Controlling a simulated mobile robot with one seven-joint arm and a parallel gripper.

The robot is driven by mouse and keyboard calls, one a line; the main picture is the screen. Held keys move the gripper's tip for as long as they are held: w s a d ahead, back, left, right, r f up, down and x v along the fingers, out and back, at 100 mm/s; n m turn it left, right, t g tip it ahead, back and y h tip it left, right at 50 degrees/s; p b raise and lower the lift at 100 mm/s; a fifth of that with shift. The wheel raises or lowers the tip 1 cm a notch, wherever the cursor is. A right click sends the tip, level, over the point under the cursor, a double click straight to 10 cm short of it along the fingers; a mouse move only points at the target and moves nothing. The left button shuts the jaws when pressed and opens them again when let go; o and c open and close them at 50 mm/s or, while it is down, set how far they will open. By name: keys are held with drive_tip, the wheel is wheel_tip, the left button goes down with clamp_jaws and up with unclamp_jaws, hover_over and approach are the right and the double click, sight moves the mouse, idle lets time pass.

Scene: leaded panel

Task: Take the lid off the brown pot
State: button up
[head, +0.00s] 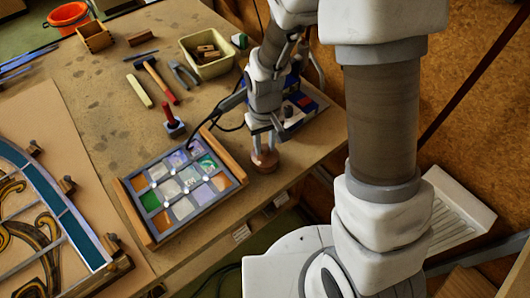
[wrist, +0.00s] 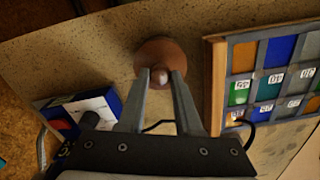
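The brown pot (head: 265,162) stands near the table's right edge, to the right of the leaded panel. In the wrist view the pot (wrist: 159,49) is seen from above, with a round knob (wrist: 162,77) that looks like the lid's. The lid appears to sit on the pot; its rim is hard to make out. My gripper (head: 264,146) is just above the pot, pointing down. In the wrist view my gripper (wrist: 161,73) is open, with a fingertip on each side of the knob and small gaps showing. The fingers partly hide the pot.
The panel of coloured glass squares (head: 180,186) in its wooden-sided frame lies close left of the pot. A blue and white box (wrist: 88,108) is on the pot's other side. A dark cable runs behind my fingers. A red-handled tool (head: 172,118) stands beyond the panel.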

clamp_jaws()
